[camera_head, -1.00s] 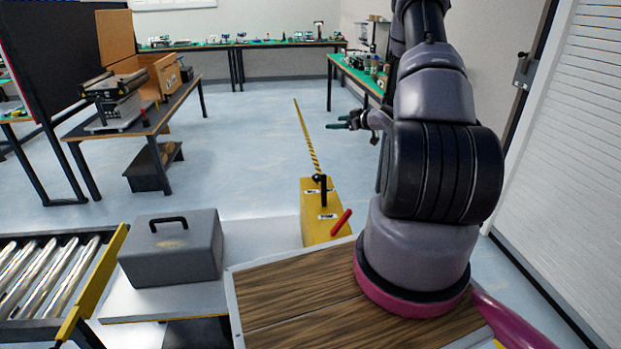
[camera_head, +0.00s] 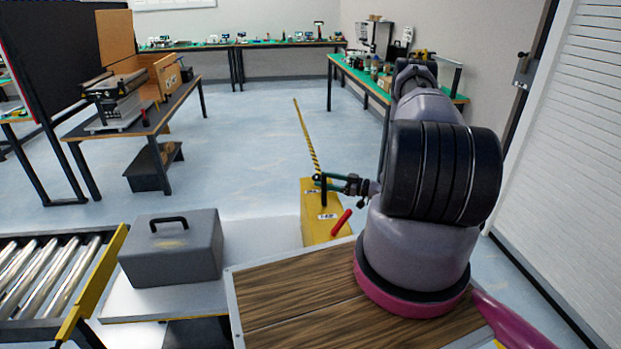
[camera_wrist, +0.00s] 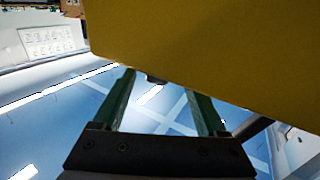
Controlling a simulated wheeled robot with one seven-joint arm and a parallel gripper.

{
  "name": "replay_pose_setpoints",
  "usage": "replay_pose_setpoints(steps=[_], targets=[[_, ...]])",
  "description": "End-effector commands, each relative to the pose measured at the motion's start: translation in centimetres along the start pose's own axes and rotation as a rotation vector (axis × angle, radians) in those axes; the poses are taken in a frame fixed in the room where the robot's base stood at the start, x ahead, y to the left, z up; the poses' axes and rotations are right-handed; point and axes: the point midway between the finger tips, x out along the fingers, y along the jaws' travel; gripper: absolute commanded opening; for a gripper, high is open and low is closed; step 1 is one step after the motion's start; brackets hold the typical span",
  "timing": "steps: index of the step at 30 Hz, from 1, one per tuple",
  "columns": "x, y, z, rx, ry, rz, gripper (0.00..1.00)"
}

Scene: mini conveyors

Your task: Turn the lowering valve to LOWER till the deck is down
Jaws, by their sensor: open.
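The yellow box-shaped post (camera_head: 314,228) stands beyond the deck, with a black upright lever (camera_head: 323,196) and small white labels on its top. I take the black lever as the lowering valve; the label words are too small to read. A red handle (camera_head: 342,222) slants up nearby. My gripper (camera_head: 319,180) reaches in from the right at the lever's upper end, its green fingers apart. I cannot tell whether they touch it. In the wrist view my gripper (camera_wrist: 163,84) is open beneath a large yellow face (camera_wrist: 210,40); a small dark part shows between the fingers. The light grey deck (camera_head: 262,255) carries a grey case.
The grey case (camera_head: 172,250) with a black handle sits on the deck beside a roller conveyor (camera_head: 50,275). A wood-topped surface (camera_head: 290,300) lies in front, under my arm. Workbenches stand at left and back.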

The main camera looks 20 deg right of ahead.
Motion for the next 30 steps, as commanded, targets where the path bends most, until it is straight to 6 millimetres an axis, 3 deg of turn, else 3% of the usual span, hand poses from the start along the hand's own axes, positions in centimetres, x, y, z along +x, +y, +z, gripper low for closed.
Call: replay_pose_setpoints(steps=[3,9,21,22,27,28,30], targets=[[2.4,-0.1,0.0,-0.002,0.0,-0.003,0.75],[5.1,0.0,0.0,-0.001,-0.001,-0.002,0.75],[6.0,0.1,0.0,-0.001,-0.001,0.001,0.75],[6.0,0.1,0.0,-0.001,-0.001,0.001,0.71],[5.9,0.1,0.0,-0.001,-0.001,0.001,0.06],[5.9,0.1,0.0,-0.001,-0.001,0.001,0.0],[5.9,0.1,0.0,-0.001,-0.001,0.001,0.0]])
